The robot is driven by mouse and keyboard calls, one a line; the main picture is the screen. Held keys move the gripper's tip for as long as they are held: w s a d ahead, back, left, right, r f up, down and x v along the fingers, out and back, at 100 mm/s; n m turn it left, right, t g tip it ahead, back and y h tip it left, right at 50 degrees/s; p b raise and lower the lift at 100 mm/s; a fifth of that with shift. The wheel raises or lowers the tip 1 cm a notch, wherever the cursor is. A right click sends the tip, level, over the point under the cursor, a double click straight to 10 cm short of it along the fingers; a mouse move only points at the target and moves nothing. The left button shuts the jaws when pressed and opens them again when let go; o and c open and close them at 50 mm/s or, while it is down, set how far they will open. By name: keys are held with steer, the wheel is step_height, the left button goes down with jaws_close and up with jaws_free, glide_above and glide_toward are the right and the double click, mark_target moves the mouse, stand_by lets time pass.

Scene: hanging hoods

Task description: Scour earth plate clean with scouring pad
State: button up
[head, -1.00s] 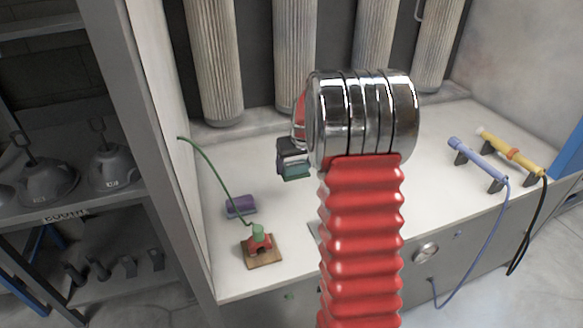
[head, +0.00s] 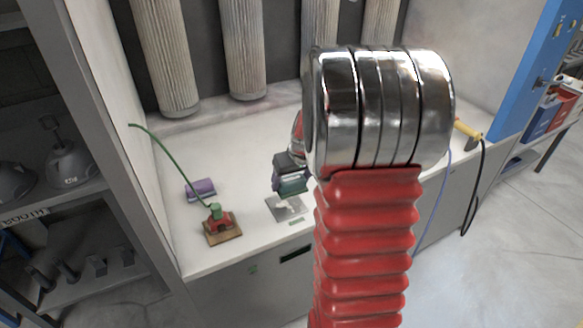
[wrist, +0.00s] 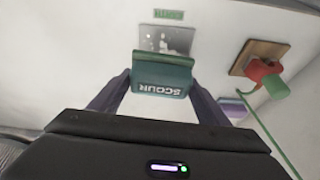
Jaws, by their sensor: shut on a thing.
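My gripper (head: 288,166) is shut on the teal scouring pad (head: 293,186). In the wrist view the pad (wrist: 162,75), marked SCOUR, sits between the purple fingers of my gripper (wrist: 160,90). The earth plate (head: 283,209) is a flat grey metal square on the white bench, just below the pad in the head view. In the wrist view the plate (wrist: 165,40) shows pale spots and lies just beyond the pad, which hides its near edge. The pad appears held above the bench; I cannot tell the exact gap.
A red clamp with a green top (head: 217,217) and green cable stands on a wooden board left of the plate. A purple block (head: 200,190) lies behind it. Pale hanging tubes (head: 243,50) line the back. A yellow tool (head: 468,131) is at right.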

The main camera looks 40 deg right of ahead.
steer(key=shift+s+a+f+n, duration=0.15)
steer(key=shift+s+a+f, duration=0.05)
steer(key=shift+s, duration=0.2)
steer(key=shift+s+a+f+n, duration=0.15)
steer(key=shift+s+a+f, duration=0.05)
steer(key=shift+s, duration=0.15)
steer(key=shift+w, duration=0.1)
